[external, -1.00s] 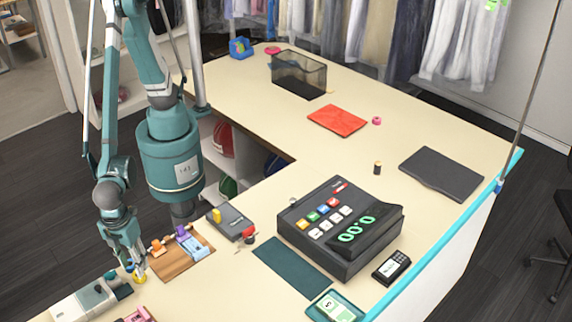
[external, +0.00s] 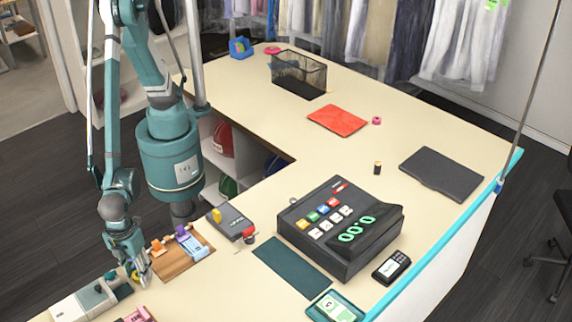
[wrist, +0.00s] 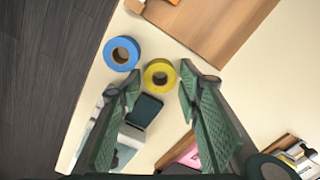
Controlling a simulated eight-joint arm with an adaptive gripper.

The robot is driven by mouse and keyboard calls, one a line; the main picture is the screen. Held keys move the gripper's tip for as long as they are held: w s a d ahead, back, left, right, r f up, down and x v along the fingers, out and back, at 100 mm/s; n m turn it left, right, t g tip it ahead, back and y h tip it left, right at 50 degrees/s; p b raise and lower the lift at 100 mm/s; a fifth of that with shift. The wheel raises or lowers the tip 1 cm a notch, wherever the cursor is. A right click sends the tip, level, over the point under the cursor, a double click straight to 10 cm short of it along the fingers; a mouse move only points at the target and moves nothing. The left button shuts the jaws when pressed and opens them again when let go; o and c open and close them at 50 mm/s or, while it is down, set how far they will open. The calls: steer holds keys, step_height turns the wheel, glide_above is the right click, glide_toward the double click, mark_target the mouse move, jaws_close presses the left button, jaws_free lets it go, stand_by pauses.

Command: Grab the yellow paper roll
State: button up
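The yellow paper roll (wrist: 159,74) lies flat on the counter, its ring and centre hole showing in the wrist view. My gripper (wrist: 161,80) is open, with one finger on each side of the roll in the picture. I cannot tell whether either finger touches it. In the external view my gripper (external: 140,277) is low over the counter at the lower left, and it largely hides the roll. A blue roll (wrist: 121,53) lies just left of the yellow one, close to the left fingertip in the wrist view.
A wooden board (external: 176,262) with small items lies right of my gripper. A grey and white device (external: 82,305) and pink items (external: 135,316) are close by in front. A large cash register (external: 338,225) stands farther right. The counter's far part has free room.

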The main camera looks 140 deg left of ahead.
steer(key=shift+f, duration=0.35)
stand_by(0.3)
steer(key=c, duration=0.6)
